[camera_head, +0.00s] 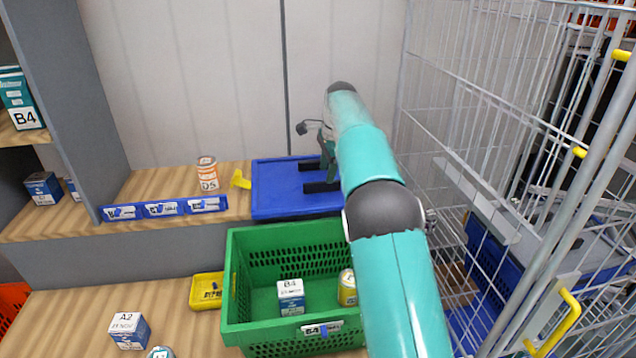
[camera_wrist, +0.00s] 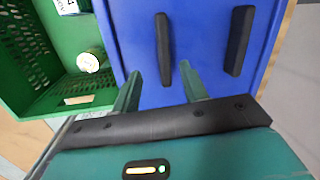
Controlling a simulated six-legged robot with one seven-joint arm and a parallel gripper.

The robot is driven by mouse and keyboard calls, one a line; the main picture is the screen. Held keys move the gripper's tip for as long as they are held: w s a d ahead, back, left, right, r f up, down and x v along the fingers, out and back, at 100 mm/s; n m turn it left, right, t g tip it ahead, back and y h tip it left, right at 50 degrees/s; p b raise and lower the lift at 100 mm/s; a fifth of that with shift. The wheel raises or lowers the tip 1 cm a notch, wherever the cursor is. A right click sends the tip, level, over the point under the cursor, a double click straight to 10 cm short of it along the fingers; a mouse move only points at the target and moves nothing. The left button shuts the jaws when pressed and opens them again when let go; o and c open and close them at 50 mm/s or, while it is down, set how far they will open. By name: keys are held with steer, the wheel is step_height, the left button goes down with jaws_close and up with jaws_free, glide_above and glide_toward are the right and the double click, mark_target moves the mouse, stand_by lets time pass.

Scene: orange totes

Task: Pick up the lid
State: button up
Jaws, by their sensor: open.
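The blue lid (camera_head: 275,195) lies flat on the wooden shelf behind the green crate. Two parallel black bars stand on its top; the wrist view shows the left bar (camera_wrist: 163,50) and the right bar (camera_wrist: 239,40) on the blue lid surface (camera_wrist: 203,40). My gripper (camera_wrist: 160,72) is open and empty over the lid. In the wrist view its two fingers lie either side of the line of the left bar. I cannot tell the height gap. In the head view my gripper (camera_head: 328,168) is partly hidden by my arm.
The green crate (camera_head: 240,325) stands in front of the lid, holding a B4 box (camera_head: 290,296) and a yellow can (camera_head: 347,288). An orange can (camera_head: 207,175) and a yellow object (camera_head: 240,180) are left of the lid. A wire cage (camera_head: 480,130) bounds the right side.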

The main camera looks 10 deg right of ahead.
steer(key=shift+w+a+f, duration=0.1)
steer(key=shift+w+f, duration=0.1)
steer(key=shift+f, duration=0.55)
steer(key=shift+w+f, duration=0.25)
steer(key=shift+f, duration=0.55)
steer(key=shift+w+a+f, duration=0.1)
steer(key=shift+w+f, duration=0.1)
steer(key=shift+f, duration=0.55)
jaws_close()
